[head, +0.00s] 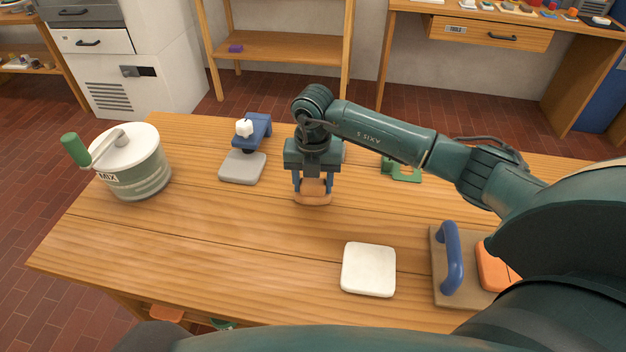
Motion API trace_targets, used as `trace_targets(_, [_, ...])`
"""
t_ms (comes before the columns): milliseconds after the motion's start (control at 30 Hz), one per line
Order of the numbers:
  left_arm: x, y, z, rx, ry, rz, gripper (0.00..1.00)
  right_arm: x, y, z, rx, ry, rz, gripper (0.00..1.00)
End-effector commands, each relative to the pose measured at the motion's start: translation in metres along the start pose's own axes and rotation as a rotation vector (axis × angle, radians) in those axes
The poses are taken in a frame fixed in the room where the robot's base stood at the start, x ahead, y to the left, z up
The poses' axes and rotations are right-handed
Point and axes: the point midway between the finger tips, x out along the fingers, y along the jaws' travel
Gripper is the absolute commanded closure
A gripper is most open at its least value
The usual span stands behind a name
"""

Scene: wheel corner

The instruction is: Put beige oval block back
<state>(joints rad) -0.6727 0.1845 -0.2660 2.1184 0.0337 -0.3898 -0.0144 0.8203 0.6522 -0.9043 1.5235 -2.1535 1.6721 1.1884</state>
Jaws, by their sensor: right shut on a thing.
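My right gripper (313,188) points down over the middle of the wooden table and is shut on a tan-orange rounded block (313,198), which looks like the beige oval block. The block is at or very near the table top; I cannot tell whether it touches. The fingers and the gripper body hide part of it. My left gripper is not in view.
A white square pad (368,270) lies front right of the block. A board with a blue handle (451,258) and an orange piece (494,268) is at the right. A mixing pot (135,170), blue device (256,130), grey pad (243,167) and green part (405,175) stand around.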

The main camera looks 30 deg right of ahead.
Motion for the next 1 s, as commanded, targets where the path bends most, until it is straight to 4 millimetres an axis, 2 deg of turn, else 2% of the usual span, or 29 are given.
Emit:
trace_targets(67, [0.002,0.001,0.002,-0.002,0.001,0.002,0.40,0.003,0.000,0.000,0.000,0.000,0.000,0.67])
trace_targets(100, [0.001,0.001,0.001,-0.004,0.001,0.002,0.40,0.003,0.000,0.000,0.000,0.000,0.000,0.47])
trace_targets(367, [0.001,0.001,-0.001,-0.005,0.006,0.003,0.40,0.002,0.000,0.000,0.001,0.000,0.000,0.27])
trace_targets(667, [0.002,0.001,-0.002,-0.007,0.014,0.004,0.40,0.006,0.000,0.000,0.000,0.001,0.000,0.27])
trace_targets(867, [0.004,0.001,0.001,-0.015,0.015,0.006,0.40,-0.028,0.000,0.002,0.000,-0.005,0.003,0.27])
trace_targets(1000, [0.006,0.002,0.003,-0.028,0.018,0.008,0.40,-0.061,0.000,0.004,0.000,-0.005,0.003,0.27])
